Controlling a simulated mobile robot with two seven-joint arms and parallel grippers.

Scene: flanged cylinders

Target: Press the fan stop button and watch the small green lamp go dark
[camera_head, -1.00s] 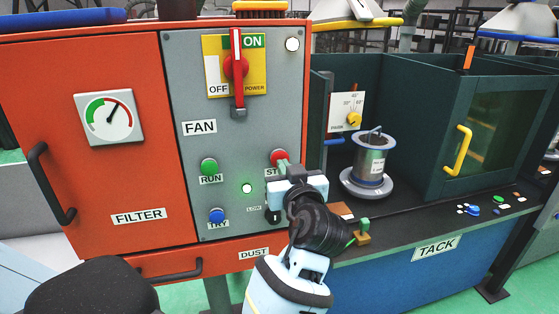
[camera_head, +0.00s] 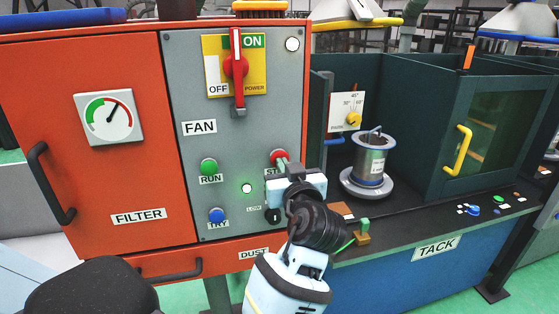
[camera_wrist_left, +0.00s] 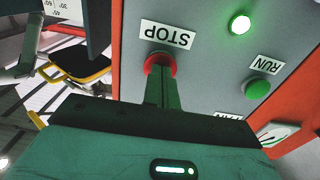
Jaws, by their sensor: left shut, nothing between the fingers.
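The fan panel (camera_head: 180,110) is grey. Its red stop button (camera_head: 277,155) is partly covered by my left gripper (camera_head: 283,164). In the left wrist view the shut, empty fingers (camera_wrist_left: 160,76) overlap the lower part of the red button (camera_wrist_left: 160,61), under the upside-down STOP label (camera_wrist_left: 167,36). The fingertips are at the button's face; I cannot tell whether it is pushed in. The small green lamp (camera_head: 246,188) glows, and it is also bright in the left wrist view (camera_wrist_left: 240,24). My right gripper is not in view.
Left of the stop button are a green RUN button (camera_head: 208,166) and a blue TRY button (camera_head: 217,215). A red power lever (camera_head: 237,70) is above, at ON. Right of the panel, a metal flanged cylinder (camera_head: 370,160) stands on the dark bench.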

